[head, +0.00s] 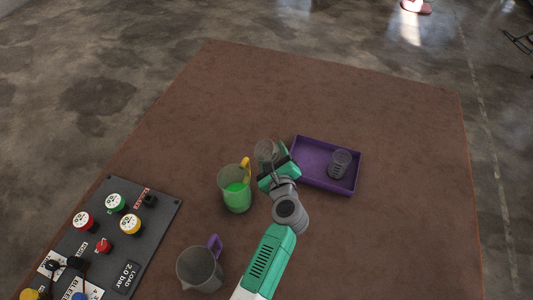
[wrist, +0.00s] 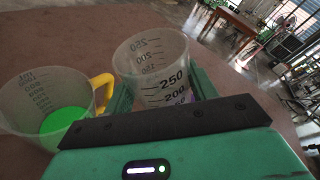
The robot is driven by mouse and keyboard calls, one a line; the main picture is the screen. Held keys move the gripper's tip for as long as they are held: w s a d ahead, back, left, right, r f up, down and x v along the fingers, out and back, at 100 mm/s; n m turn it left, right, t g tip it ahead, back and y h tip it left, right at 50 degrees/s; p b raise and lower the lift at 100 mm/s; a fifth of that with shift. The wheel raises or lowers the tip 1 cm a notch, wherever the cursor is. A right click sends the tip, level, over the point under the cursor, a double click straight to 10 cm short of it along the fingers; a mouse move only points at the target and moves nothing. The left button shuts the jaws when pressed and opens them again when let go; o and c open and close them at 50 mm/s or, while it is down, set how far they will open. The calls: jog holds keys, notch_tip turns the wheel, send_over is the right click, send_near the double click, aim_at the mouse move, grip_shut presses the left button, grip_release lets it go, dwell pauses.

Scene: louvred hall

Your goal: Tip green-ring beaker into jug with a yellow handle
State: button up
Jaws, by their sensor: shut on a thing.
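My gripper (head: 272,168) is shut on a clear graduated beaker (head: 264,149). In the wrist view this beaker (wrist: 158,72) stands between the green fingers with its wide mouth in sight, and I see no liquid in it for sure. Its lower part is hidden by my gripper, and no green ring shows. The jug with a yellow handle (head: 236,194) stands upright on the brown surface, just left of my gripper, with bright green liquid in it. It also shows at the left of the wrist view (wrist: 42,108). The beaker is beside the jug, not over its mouth.
A purple tray (head: 309,180) on the right holds a dark grey ribbed thing (head: 340,163). A jug with a purple handle (head: 200,270) stands at the front. A grey panel (head: 160,205) with coloured knobs lies at the left. The far brown surface (head: 300,85) is clear.

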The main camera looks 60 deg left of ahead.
jog(key=shift+w+d+r+m+p, duration=0.2)
jog(key=shift+w+r+m+p, duration=0.25)
jog(key=shift+w+m, duration=0.2)
jog(key=shift+f, duration=0.1)
jog(key=w+r+m+p, duration=0.1)
jog(key=w+r+m+g+p, duration=0.1)
jog(key=p, duration=0.1)
jog(key=w+d+r+m+p, duration=0.1)
jog(key=shift+w+r+m+g+p, duration=0.15)
jog(key=shift+w+m+g+p, duration=0.1)
jog(key=shift+g+p, duration=0.05)
jog(key=shift+w+m, duration=0.2)
jog(key=shift+m, duration=0.1)
